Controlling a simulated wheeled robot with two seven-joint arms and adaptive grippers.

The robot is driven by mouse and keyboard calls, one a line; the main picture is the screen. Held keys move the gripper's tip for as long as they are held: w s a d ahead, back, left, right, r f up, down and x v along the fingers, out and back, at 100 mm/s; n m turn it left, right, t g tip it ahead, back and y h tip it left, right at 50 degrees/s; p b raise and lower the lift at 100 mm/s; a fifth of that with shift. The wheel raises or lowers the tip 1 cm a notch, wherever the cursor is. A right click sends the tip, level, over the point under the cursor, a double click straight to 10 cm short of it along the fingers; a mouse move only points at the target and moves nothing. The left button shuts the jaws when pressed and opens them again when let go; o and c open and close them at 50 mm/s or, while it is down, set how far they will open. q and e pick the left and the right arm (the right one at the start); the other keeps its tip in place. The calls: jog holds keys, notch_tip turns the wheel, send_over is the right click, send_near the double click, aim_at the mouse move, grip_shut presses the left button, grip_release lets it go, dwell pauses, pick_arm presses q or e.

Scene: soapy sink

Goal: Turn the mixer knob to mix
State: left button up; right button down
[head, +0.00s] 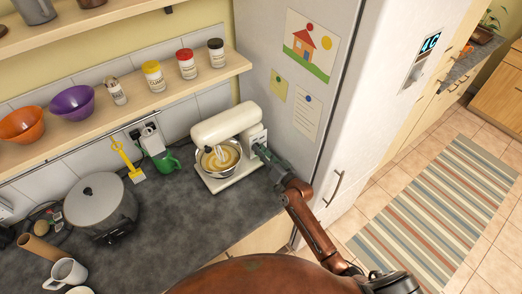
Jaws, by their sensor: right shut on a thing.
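A cream stand mixer (225,140) stands on the dark counter beside the fridge. Its metal bowl (220,158) holds pale yellow batter, with the whisk down in it. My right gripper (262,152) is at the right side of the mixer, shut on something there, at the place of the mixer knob. The knob itself is hidden by the fingers, so its angle cannot be seen. My left gripper is not in view.
The white fridge (345,110) stands close to the right of the mixer. A shelf (140,103) with bowls and jars hangs above. The counter's front middle is clear.

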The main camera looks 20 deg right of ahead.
dwell(0.3)
jog(key=c, duration=1.6)
grip_release()
jog(key=shift+s, duration=0.1)
jog(key=v, duration=1.1)
jog(key=shift+s+d, duration=0.15)
jog(key=shift+s, duration=0.25)
